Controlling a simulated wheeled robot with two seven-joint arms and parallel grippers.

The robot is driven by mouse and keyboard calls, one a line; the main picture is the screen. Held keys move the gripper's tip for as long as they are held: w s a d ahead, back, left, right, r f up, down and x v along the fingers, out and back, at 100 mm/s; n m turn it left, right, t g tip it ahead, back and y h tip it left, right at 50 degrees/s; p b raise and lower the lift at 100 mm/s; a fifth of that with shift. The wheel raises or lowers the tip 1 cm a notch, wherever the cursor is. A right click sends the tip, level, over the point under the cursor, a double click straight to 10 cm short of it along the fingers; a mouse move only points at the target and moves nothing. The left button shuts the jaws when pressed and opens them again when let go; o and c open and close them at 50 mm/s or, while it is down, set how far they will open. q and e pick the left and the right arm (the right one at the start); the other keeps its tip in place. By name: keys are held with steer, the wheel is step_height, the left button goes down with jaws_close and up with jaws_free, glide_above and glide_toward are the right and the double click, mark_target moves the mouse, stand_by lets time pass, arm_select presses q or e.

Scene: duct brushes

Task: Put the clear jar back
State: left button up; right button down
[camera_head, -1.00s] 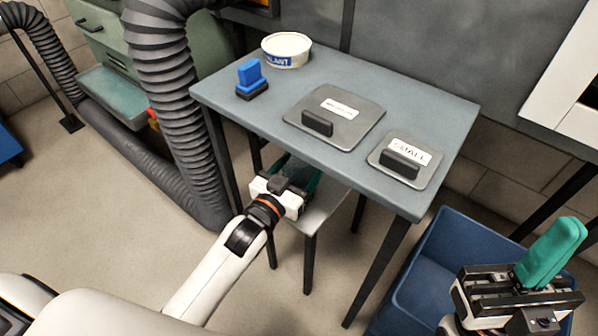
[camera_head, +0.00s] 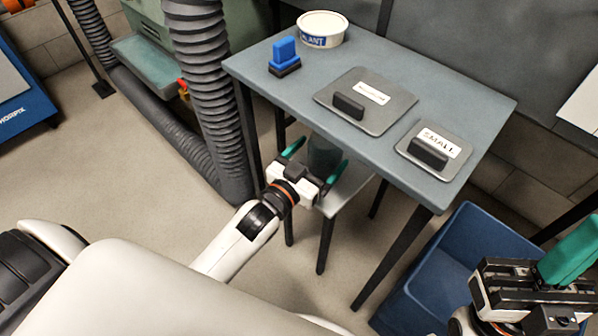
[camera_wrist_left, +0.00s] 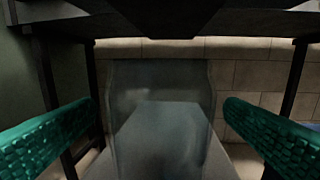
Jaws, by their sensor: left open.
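The clear jar (camera_head: 324,152) stands upright on a low pale shelf (camera_head: 350,189) under the tabletop. In the left wrist view the see-through jar (camera_wrist_left: 160,110) fills the middle, with gaps between it and both fingers. My left gripper (camera_head: 314,161) is open, its teal fingers spread on either side of the jar without visible contact. Its body hides part of the jar's lower side in the head view. My right gripper (camera_head: 568,252) is at the lower right, its teal fingers together, with nothing seen in it, above a blue bin.
The grey table (camera_head: 290,112) overhangs the jar. On it are a white tub (camera_head: 322,30), a blue-handled brush (camera_head: 284,56) and two plates with black handles (camera_head: 366,100) (camera_head: 434,150). A ribbed duct (camera_head: 205,90) stands left. The blue bin (camera_head: 440,275) is at right.

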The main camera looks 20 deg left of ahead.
arm_select(q)
steer(key=p+v, duration=0.2)
steer(key=v, duration=0.7)
steer(key=shift+s, duration=0.25)
arm_select(e)
steer(key=w+a+f+g+h, duration=0.1)
steer(key=w+f+g, duration=0.1)
steer(key=w+g, duration=0.3)
steer(key=shift+w+a+f+n+g, duration=0.2)
steer(key=shift+w+f+n+g, duration=0.15)
steer(key=shift+w, duration=0.85)
arm_select(q)
steer(key=shift+a, duration=0.15)
